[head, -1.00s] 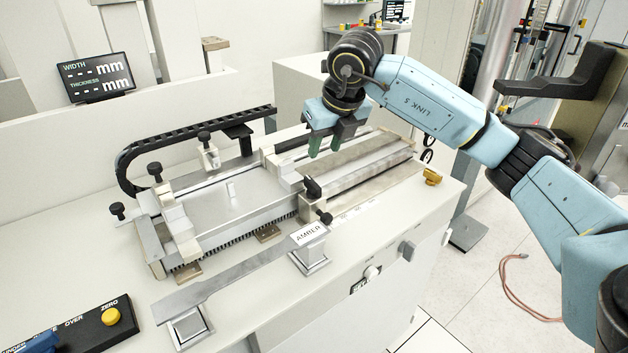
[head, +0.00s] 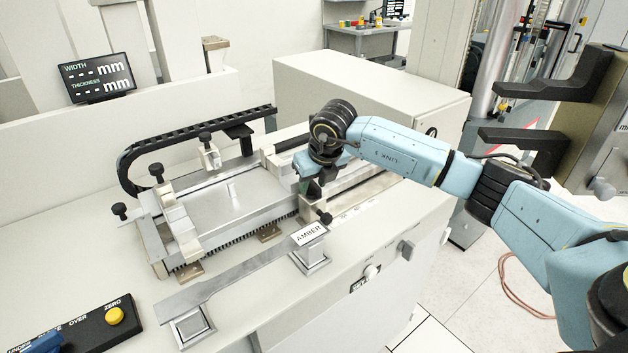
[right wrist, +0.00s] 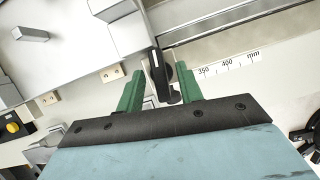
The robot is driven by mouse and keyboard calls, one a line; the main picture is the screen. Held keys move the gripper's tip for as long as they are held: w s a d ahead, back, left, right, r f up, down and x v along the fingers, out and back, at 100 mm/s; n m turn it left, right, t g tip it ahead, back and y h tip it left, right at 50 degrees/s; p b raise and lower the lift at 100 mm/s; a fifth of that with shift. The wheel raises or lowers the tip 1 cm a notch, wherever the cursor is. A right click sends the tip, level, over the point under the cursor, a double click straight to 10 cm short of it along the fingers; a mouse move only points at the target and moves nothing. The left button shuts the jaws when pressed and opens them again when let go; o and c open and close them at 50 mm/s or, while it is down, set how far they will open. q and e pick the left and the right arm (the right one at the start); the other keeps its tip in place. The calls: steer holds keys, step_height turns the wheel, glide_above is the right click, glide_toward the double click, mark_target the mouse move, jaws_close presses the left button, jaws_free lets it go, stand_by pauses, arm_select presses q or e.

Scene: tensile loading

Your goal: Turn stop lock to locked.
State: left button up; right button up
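The stop lock appears as a black lever knob in the right wrist view (right wrist: 157,74), beside the printed mm scale (right wrist: 228,67). In the head view my right gripper mostly hides it. My right gripper (head: 311,187) points down over the near edge of the measuring fixture. In the right wrist view its two green fingers (right wrist: 159,84) are apart, with the black lever in the gap between them. I cannot tell whether either finger touches it. My left gripper is not in view.
A grey specimen bar (head: 235,271) rests on two posts in front, one labelled AMBER (head: 310,235). A small black knob (head: 325,218) is close below my right gripper. A display (head: 97,77) stands at the back left. A black button panel (head: 90,330) is at the front left.

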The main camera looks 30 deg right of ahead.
steer(key=shift+c, duration=0.2)
jaws_close()
steer(key=shift+m, duration=0.3)
steer(key=m+h+b, duration=0.1)
steer(key=m, duration=0.2)
steer(key=shift+a+m+h+b, duration=0.15)
steer(key=shift+m+h+b, duration=0.15)
steer(key=m, duration=0.2)
steer(key=m+g+h+b, duration=0.1)
steer(key=m, duration=0.1)
steer(key=shift+w+a+h, duration=0.1)
steer(key=shift+w+h, duration=0.05)
steer(key=shift+h, duration=0.15)
steer(key=m+g, duration=0.1)
steer(key=m, duration=0.1)
steer(key=m+b, duration=0.1)
steer(key=m, duration=0.2)
steer(key=shift+w+r+g+h, duration=0.1)
steer(key=shift+g+h, duration=0.3)
steer(key=shift+m+g, duration=0.7)
steer(key=shift+m, duration=0.9)
